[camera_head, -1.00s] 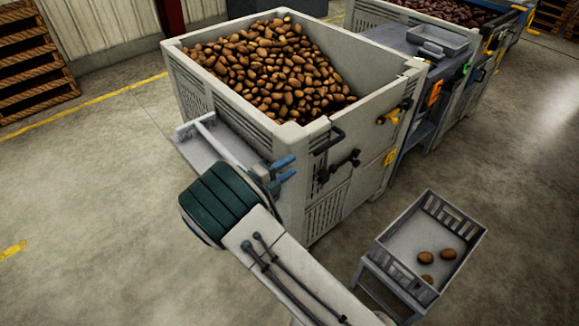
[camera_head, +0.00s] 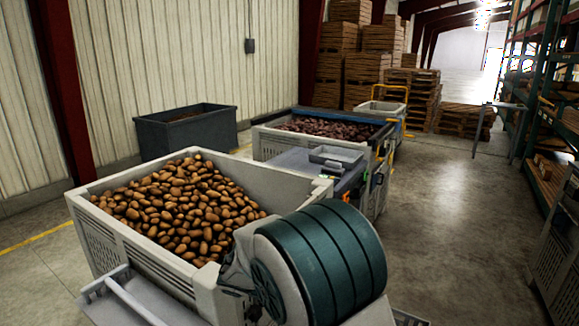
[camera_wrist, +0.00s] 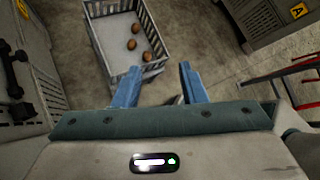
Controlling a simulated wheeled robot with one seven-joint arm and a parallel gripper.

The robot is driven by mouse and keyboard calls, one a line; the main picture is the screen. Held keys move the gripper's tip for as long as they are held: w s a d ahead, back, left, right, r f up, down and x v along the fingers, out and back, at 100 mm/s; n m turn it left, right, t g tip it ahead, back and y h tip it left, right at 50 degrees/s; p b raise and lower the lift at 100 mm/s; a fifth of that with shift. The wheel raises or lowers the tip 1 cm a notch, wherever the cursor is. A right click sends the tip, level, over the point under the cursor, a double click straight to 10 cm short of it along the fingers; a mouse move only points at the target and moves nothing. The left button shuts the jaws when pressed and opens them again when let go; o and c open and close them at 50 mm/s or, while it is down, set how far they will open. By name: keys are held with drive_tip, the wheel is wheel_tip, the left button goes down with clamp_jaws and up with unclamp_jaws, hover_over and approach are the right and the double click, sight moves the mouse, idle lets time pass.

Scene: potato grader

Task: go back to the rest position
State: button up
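My gripper (camera_wrist: 160,84) shows in the wrist view with its two blue fingers apart and nothing between them. Past the fingertips, lower down, is the slatted grey crate (camera_wrist: 98,43) with three potatoes (camera_wrist: 132,44) on its floor. The gripper is clear of the crate. In the head view the dark green ribbed part of my arm stands large in front, and my fingers are not visible there.
A big pale bin (camera_head: 93,218) full of brown potatoes stands close to my arm. Behind it are a work surface with a grey tray (camera_head: 336,154), a bin of dark red potatoes (camera_head: 262,144) and a dark grey bin (camera_head: 185,138). The right-hand aisle floor is open.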

drive_tip(key=s+d+r+m+y, duration=0.2)
drive_tip(key=s+m, duration=0.4)
drive_tip(key=m, duration=0.3)
drive_tip(key=s+d+r+m+y, duration=0.3)
drive_tip(key=s+d+m+y, duration=0.1)
drive_tip(key=s+m, duration=0.3)
drive_tip(key=s+d+r+m+y, duration=0.3)
drive_tip(key=s+m, duration=0.4)
drive_tip(key=m, duration=0.4)
drive_tip(key=shift+d+y, duration=0.3)
drive_tip(key=shift+d, duration=0.3)
drive_tip(key=shift+w, duration=0.1)
